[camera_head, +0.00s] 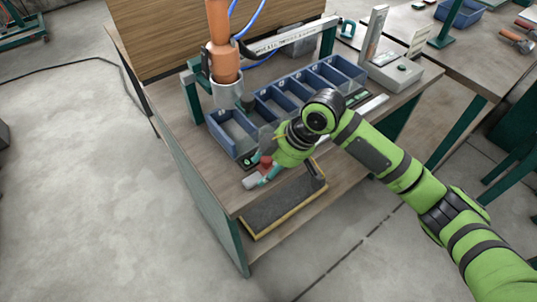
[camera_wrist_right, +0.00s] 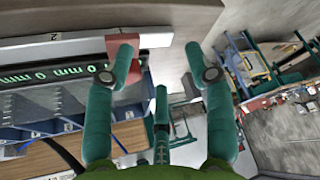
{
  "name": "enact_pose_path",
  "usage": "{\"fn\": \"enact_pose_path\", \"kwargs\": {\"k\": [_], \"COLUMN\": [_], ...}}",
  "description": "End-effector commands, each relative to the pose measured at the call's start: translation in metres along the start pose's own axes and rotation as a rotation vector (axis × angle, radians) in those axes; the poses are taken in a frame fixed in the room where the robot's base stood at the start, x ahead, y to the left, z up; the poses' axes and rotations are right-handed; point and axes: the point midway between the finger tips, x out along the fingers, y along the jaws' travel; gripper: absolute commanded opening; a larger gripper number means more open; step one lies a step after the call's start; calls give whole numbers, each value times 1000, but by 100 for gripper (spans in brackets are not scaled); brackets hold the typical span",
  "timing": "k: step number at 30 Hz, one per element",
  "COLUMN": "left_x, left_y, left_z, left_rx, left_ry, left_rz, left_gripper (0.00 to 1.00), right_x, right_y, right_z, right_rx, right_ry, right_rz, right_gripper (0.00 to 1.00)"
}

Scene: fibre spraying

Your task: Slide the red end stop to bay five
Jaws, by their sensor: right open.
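The red end stop (camera_head: 265,160) is at the near left end of a pale rail (camera_head: 372,105) along the table's front edge. My right gripper (camera_head: 262,174) is at that end, and my arm hides the rail's middle. In the right wrist view, the red end stop (camera_wrist_right: 122,66) shows behind the left fingertip. The gripper (camera_wrist_right: 160,62) is open, its teal fingers wide apart; I cannot tell whether one touches the stop. Blue bays (camera_head: 270,105) stand in a row behind the rail. Their numbers are too small to read. My left gripper is out of view.
A dark mat with a yellow edge (camera_head: 285,205) lies on the lower shelf. A green readout (camera_wrist_right: 50,75) shows beside the rail.

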Motion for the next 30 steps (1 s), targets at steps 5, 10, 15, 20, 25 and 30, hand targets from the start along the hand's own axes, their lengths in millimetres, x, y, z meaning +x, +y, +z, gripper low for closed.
{"fn": "enact_pose_path", "kwargs": {"k": [5, 10, 15, 20, 25, 30], "left_x": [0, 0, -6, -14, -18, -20], "left_y": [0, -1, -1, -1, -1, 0], "left_z": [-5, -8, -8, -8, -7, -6], "left_rx": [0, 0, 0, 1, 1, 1], "left_ry": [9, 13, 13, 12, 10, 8], "left_rz": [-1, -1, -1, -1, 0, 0], "left_gripper": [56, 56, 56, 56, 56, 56], "right_x": [-34, -48, -35, -10, 11, 20], "right_y": [30, 40, 40, 39, 39, 40], "right_z": [-4, -6, -5, -4, -2, -1], "right_rx": [-55, -68, -68, -67, -67, -69], "right_ry": [-57, -76, -77, -78, -76, -76], "right_rz": [-4, -10, -16, -16, -13, -10], "right_gripper": [54, 54, 54, 54, 54, 54]}}
